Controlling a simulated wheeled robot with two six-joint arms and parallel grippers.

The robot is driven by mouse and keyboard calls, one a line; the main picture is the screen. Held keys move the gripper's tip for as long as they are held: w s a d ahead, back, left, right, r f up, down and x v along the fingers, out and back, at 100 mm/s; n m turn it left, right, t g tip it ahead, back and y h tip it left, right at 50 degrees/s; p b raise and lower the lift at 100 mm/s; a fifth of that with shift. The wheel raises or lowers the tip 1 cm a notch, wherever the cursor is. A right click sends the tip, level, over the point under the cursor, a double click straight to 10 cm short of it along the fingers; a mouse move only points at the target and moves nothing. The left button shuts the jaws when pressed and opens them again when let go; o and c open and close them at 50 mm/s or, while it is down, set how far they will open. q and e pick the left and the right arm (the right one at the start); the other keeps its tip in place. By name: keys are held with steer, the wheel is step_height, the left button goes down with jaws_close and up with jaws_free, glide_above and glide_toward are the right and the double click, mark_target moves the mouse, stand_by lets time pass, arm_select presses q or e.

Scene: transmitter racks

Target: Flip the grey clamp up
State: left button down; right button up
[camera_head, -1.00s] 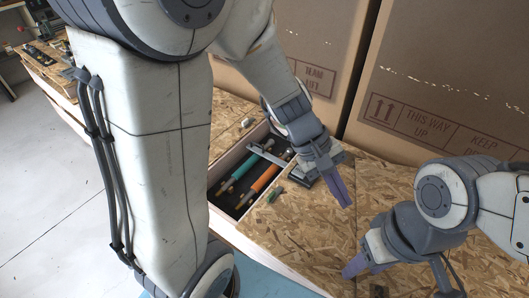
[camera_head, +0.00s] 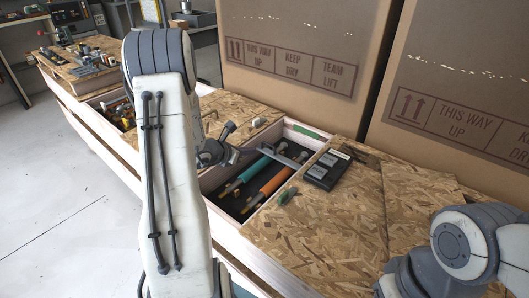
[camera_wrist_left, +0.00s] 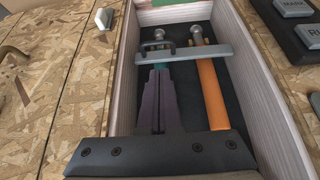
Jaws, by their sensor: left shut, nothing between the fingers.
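The grey clamp (camera_head: 279,157) is a flat bar lying across the wooden tool compartment. In the left wrist view the clamp (camera_wrist_left: 200,54) spans the teal-handled and orange-handled tools, with a loop-like part at its left end. My left gripper (camera_wrist_left: 160,73) is shut and empty. Its dark purple fingers point at the clamp's left part, just short of it in the picture, above the teal tool; I cannot tell if they touch. In the head view my left wrist is at the compartment's left side, its fingers hard to make out. My right gripper is out of frame.
The orange-handled tool (camera_head: 270,183) and teal-handled tool (camera_head: 247,172) lie in the compartment (camera_head: 309,141). Large cardboard boxes (camera_head: 290,45) stand behind. The chipboard (camera_head: 310,235) in front right is mostly clear.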

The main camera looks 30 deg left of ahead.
arm_select(q)
steer(key=b+x, duration=0.1)
steer(key=x, duration=0.7)
steer(key=shift+w+d+f+b, duration=0.15)
steer(key=shift+w+f+b, duration=0.05)
steer(key=shift+b, duration=0.1)
steer(key=shift+w+f, duration=0.3)
steer(key=shift+w, duration=0.4)
